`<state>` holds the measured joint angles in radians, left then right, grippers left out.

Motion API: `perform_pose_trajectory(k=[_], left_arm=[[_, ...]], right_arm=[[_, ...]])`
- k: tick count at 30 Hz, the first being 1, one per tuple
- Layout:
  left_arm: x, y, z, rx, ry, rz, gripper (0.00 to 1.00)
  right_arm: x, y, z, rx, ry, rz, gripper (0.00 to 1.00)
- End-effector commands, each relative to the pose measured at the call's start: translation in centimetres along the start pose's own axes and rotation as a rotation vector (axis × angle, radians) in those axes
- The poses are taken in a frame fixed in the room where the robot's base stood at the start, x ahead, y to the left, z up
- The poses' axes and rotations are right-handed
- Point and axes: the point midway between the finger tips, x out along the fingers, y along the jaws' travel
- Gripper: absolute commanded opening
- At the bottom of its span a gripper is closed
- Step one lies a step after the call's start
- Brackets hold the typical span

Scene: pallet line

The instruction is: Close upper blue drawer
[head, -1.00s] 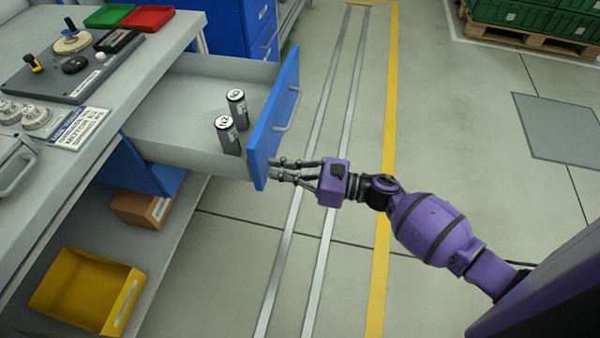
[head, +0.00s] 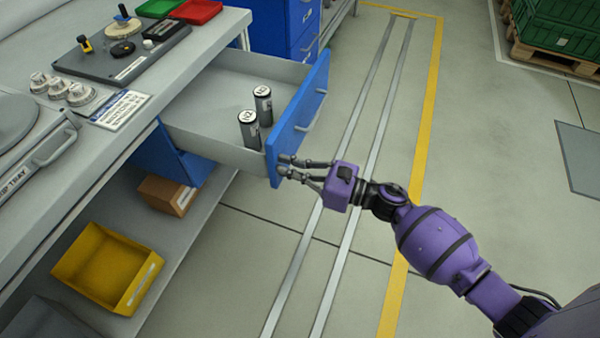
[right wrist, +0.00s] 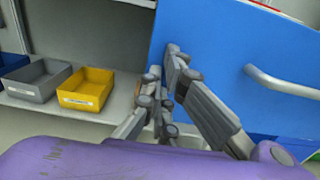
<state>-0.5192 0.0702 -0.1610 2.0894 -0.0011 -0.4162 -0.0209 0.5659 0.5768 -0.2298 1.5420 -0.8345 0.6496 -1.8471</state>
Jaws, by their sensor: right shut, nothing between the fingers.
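The upper blue drawer (head: 300,120) under the bench stands well open in the head view. Its grey tray holds two dark cylinders with pale tops (head: 249,130) (head: 263,104). My right gripper (head: 286,166) is shut and empty, with its fingertips at the near end of the blue front, on its outer side. In the right wrist view the fingertips (right wrist: 165,62) overlap the left edge of the blue front (right wrist: 215,55). Whether they press on it is hard to tell. The bar handle (head: 316,112) is clear of the fingers. My left gripper is not in view.
The bench top (head: 200,65) carries a dark fixture board, red and green trays and knobs. A yellow bin (head: 105,270) and a cardboard box (head: 166,194) sit on the shelf below. A blue cabinet (head: 285,25) stands behind. The floor right of the drawer is clear.

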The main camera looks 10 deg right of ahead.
Motion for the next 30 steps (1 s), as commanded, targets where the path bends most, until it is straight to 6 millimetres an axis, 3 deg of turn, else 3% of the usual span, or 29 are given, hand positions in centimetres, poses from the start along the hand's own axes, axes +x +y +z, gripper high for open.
perform_pose_trajectory(k=[30], left_arm=[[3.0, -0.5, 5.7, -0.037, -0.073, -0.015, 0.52]], right_arm=[[19.5, 0.1, -0.2, -0.001, -0.001, 0.003, 0.0]])
